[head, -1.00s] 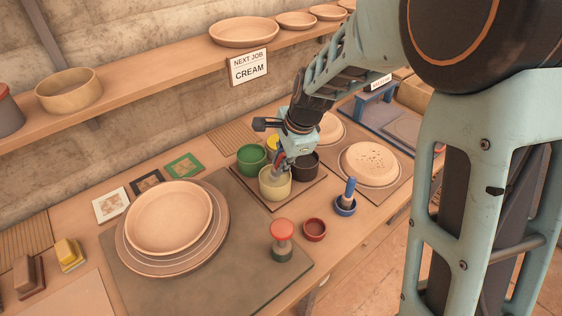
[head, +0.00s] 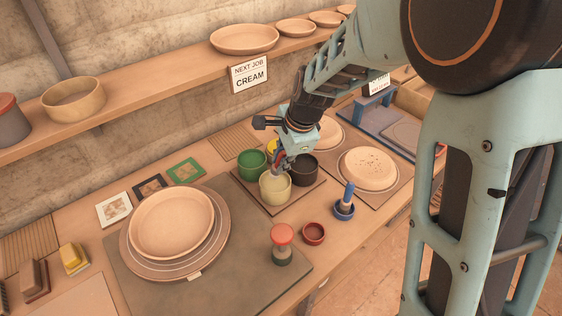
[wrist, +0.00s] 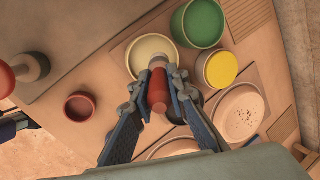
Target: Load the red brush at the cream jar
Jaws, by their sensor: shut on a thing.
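My gripper (head: 281,168) is at the cream jar (head: 275,188) on the tray at mid-table. In the wrist view my gripper (wrist: 159,92) is shut on the red brush (wrist: 157,90), with one finger on each side of its handle. The cream jar (wrist: 147,47) lies just beyond the brush there, and the brush's far end overlaps its near rim. The bristles are not clearly visible. I cannot tell whether the tip touches the cream or is above it.
A green jar (head: 252,163), a yellow jar (wrist: 221,69) and a dark jar (head: 304,170) stand close around the cream jar. A blue brush (head: 348,192) stands in a blue holder, near a small red cup (head: 314,233) and a red-topped tool (head: 282,236). Stacked plates (head: 171,223) are at left.

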